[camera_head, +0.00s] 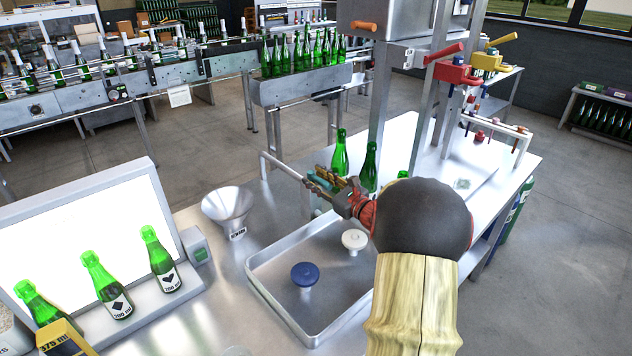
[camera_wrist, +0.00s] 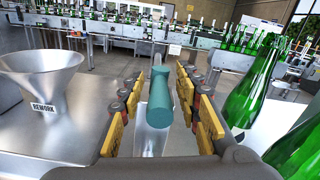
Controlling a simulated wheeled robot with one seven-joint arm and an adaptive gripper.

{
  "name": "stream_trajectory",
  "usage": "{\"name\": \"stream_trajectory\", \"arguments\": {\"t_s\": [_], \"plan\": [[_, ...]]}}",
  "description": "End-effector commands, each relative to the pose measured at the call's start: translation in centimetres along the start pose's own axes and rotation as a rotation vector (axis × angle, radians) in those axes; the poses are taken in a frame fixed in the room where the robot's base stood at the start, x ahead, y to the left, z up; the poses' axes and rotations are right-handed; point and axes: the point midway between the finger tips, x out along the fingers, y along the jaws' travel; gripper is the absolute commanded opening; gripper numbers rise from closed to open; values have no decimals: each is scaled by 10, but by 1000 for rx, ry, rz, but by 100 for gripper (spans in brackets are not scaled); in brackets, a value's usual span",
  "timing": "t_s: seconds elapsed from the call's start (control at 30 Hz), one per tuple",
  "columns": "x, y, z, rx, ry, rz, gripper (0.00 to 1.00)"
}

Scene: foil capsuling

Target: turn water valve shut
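A teal valve handle (camera_wrist: 161,100) lies between the two fingers of my gripper (camera_wrist: 166,110) in the wrist view. Gaps show on both sides of it, so the yellow-padded fingers are open around it and do not appear to touch it. In the head view the teal handle (camera_head: 321,185) is mostly covered by my gripper (camera_head: 326,180). A grey metal pipe (camera_head: 285,168) reaches it from the left, above the steel table. The valve body and the handle's exact angle are hard to tell.
Green bottles (camera_head: 340,153) stand close behind and right of my gripper. A steel funnel (camera_head: 228,207) marked REWORK stands left. A shallow tray (camera_head: 270,291) in front holds a blue knob-like piece (camera_head: 304,274) and a white one (camera_head: 354,240). A press frame rises behind.

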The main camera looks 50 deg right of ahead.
Motion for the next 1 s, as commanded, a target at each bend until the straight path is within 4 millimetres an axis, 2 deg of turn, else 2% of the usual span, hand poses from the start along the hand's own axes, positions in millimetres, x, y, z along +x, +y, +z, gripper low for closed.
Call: {"name": "stream_trajectory", "arguments": {"t_s": [0.27, 0.83, 1.0], "plan": [[2, 0, 0, 0, 0, 0, 33], [2, 0, 0, 0, 0, 1, 1], [2, 0, 0, 0, 0, 1, 0]]}}
